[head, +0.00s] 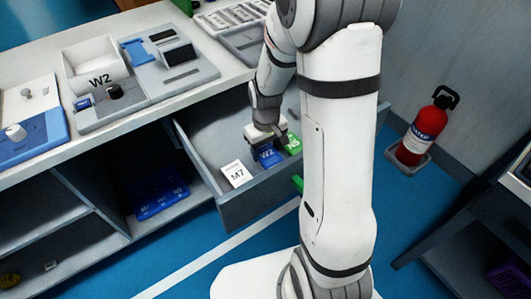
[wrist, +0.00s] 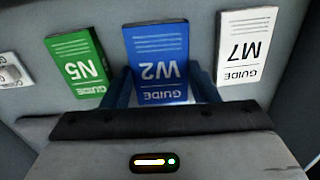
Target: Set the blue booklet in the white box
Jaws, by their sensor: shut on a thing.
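The blue booklet (head: 268,158), marked W2, is in the open drawer (head: 213,138). It also shows in the middle of the wrist view (wrist: 158,62), with the words GUIDE and W2 upside down. My gripper (head: 266,146) reaches down into the drawer and is shut on the blue booklet, with a finger at either side of it in the wrist view. The white box (head: 92,58), marked W2, stands on the counter at the upper left, with its top open. I cannot tell whether the booklet is clear of the drawer floor.
A white M7 booklet (head: 235,174) and a green N5 booklet (head: 293,146) lie on either side of the blue one. The drawer walls surround them. A device panel (head: 182,75) is beside the box. A red extinguisher (head: 424,134) stands at right. Blue items (head: 160,192) sit on the lower shelf.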

